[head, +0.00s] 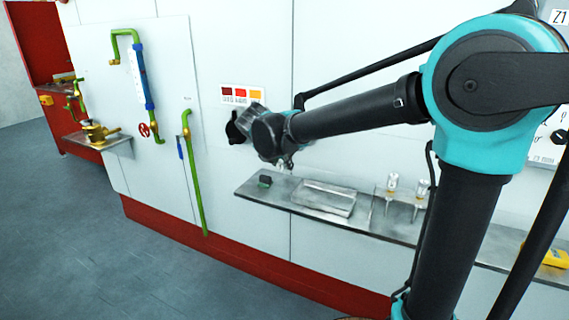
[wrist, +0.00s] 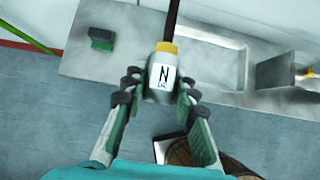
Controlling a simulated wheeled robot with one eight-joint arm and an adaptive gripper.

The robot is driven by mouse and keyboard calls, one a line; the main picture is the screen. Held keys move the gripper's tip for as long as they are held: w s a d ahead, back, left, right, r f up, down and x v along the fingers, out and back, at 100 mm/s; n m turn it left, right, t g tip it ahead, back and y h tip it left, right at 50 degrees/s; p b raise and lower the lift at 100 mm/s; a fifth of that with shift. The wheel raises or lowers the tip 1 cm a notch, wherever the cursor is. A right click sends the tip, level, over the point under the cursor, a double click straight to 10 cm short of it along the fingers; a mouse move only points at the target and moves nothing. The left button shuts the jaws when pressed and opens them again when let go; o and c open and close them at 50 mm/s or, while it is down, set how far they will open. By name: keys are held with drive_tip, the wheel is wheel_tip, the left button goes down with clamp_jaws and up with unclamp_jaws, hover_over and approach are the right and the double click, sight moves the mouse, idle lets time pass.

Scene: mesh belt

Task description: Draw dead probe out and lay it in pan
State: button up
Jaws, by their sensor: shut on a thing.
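In the wrist view, my gripper (wrist: 155,92) is shut on a probe (wrist: 161,82) with a pale body, a label marked N and a yellow collar. A dark rod runs from the collar out of the top of the picture. In the head view, my gripper (head: 284,160) is raised by the white wall above the left part of the metal shelf; it is small and the probe is hard to make out there. The shallow metal pan (head: 318,208) lies on the shelf, below and right of my gripper. It also shows in the wrist view (wrist: 215,82), beyond the fingers.
The metal shelf (head: 368,226) carries a small dark block (head: 265,181) left of the pan and a stand with two pale-topped probes (head: 393,183) to its right. A yellow device (head: 555,255) lies far right. Green pipes (head: 194,170) run down the wall at left.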

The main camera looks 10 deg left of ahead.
drive_tip(key=shift+s+a+f, duration=0.1)
drive_tip(key=shift+s+a, duration=0.15)
drive_tip(key=shift+s, duration=0.4)
drive_tip(key=shift+s+a+r, duration=0.1)
drive_tip(key=shift+s+a, duration=0.15)
drive_tip(key=shift+s, duration=0.45)
drive_tip(key=shift+s+a+f, duration=0.1)
drive_tip(key=shift+s+a, duration=0.15)
drive_tip(key=shift+s, duration=0.4)
